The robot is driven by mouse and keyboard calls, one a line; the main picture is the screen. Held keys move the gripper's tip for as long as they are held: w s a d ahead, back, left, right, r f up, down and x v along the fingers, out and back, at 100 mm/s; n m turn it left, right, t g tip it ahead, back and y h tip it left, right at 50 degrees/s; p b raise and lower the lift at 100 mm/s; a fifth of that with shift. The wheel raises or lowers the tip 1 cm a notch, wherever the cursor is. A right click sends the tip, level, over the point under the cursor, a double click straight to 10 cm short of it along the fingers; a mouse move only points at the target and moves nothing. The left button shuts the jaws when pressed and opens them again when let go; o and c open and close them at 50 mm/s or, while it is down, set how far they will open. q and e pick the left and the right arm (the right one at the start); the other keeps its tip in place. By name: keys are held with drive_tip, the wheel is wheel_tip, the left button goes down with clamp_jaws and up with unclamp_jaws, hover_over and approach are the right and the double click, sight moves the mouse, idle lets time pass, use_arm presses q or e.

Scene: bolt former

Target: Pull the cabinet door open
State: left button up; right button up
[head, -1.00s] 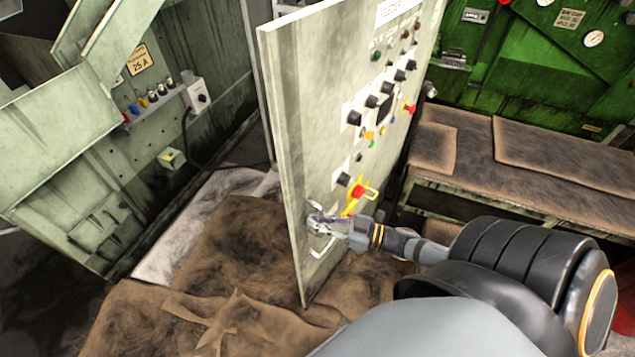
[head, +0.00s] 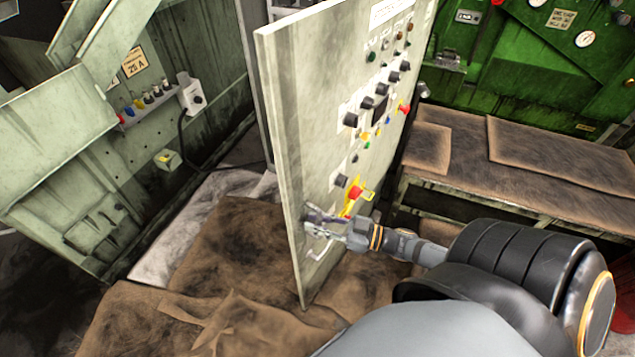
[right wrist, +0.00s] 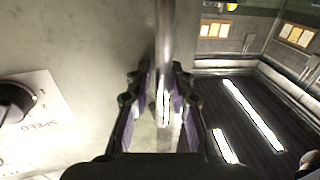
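The cabinet door (head: 320,110) is a grey-white, stained panel with knobs and buttons. It stands swung out, its near edge facing me in the head view. A pale bar handle (head: 319,254) sits low near that edge. My right gripper (head: 312,222) is at the handle. In the right wrist view the metal handle bar (right wrist: 165,40) runs between the two purple-padded fingers (right wrist: 162,95). The fingers look spread around the bar, with a gap on the left side, so it does not look clamped. My left gripper is in neither view.
A yellow and red switch (head: 357,194) is on the door just above my right gripper. A brown-topped bench (head: 540,165) stands right of the door. Green machine panels (head: 60,180) stand on the left. Brown sheets (head: 240,250) cover the floor left of the door.

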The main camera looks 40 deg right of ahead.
drive_tip(key=v, duration=0.7)
drive_tip(key=shift+s+d, duration=0.15)
drive_tip(key=shift+s, duration=0.05)
drive_tip(key=d+f+m+h, duration=0.3)
drive_tip(key=d+f+h, duration=0.5)
drive_tip(key=d+f, duration=0.55)
drive_tip(key=s+d+f+m+g+h, duration=0.1)
drive_tip(key=s+f+g+h, duration=0.15)
drive_tip(key=f, duration=0.45)
drive_tip(key=s+d+f+m+g+h, duration=0.1)
drive_tip(key=s+f+m+h, duration=0.15)
drive_tip(key=f, duration=0.45)
drive_tip(key=s+a+f+g, duration=0.5)
drive_tip(key=s+f, duration=0.4)
drive_tip(key=f, duration=0.2)
drive_tip(key=s+a+f+g, duration=0.2)
drive_tip(key=s+a+f, duration=0.1)
drive_tip(key=a, duration=0.3)
drive_tip(key=s+a+f+g+y, duration=0.1)
drive_tip(key=s+a+f+g, duration=0.1)
drive_tip(key=s+a+f, duration=0.2)
drive_tip(key=shift+s+a+m, duration=0.35)
drive_tip(key=shift+s+a, duration=0.8)
